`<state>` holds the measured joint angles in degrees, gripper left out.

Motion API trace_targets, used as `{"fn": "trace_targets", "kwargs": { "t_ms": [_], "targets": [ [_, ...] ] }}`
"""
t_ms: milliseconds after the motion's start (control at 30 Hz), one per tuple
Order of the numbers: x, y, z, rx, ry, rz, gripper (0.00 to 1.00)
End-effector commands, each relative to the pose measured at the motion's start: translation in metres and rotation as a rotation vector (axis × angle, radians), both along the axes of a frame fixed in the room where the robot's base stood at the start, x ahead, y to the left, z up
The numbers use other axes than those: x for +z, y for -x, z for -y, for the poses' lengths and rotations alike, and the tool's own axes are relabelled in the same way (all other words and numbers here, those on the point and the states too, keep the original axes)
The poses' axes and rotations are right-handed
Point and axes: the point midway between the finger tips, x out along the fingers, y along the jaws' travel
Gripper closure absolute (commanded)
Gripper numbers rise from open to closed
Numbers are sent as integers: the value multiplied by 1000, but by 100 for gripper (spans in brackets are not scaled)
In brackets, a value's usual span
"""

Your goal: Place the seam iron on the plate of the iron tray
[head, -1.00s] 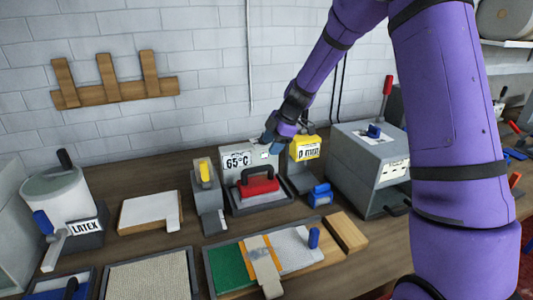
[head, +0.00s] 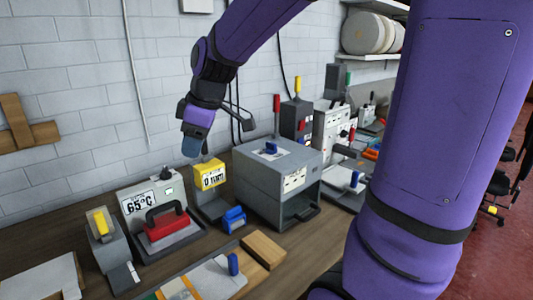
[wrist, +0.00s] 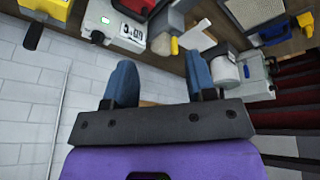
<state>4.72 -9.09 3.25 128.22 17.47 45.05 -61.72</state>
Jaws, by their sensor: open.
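The seam iron (head: 168,230), red with a black looped handle, sits upright on the grey plate of the iron tray (head: 190,240), in front of its white box reading 65°C. My gripper (head: 190,147) is raised above and behind the tray, near the top of the yellow gauge, apart from the iron. In the wrist view my gripper (wrist: 160,78) shows two blue fingers spread apart with nothing between them. There the scene is upside down; a sliver of the red iron (wrist: 98,4) shows at the top edge beside the tray's box (wrist: 108,28).
A yellow gauge (head: 209,176) and a blue clamp (head: 234,218) stand right of the tray, then a large grey box (head: 275,180). A grey device with a yellow handle (head: 103,245) stands close on the left. A wooden block (head: 263,250) lies in front.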

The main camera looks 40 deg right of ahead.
Motion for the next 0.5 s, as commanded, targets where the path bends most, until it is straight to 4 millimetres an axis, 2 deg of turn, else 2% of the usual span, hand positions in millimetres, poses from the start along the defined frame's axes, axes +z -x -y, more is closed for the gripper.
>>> {"fn": "trace_targets", "kwargs": {
  "t_ms": [33,200,500],
  "targets": [
    [9,18,0,-55,-2,5,49],
    [27,75,6,-276,-22,9,49],
    [35,165,19,-659,-92,42,49]
  ]
}}
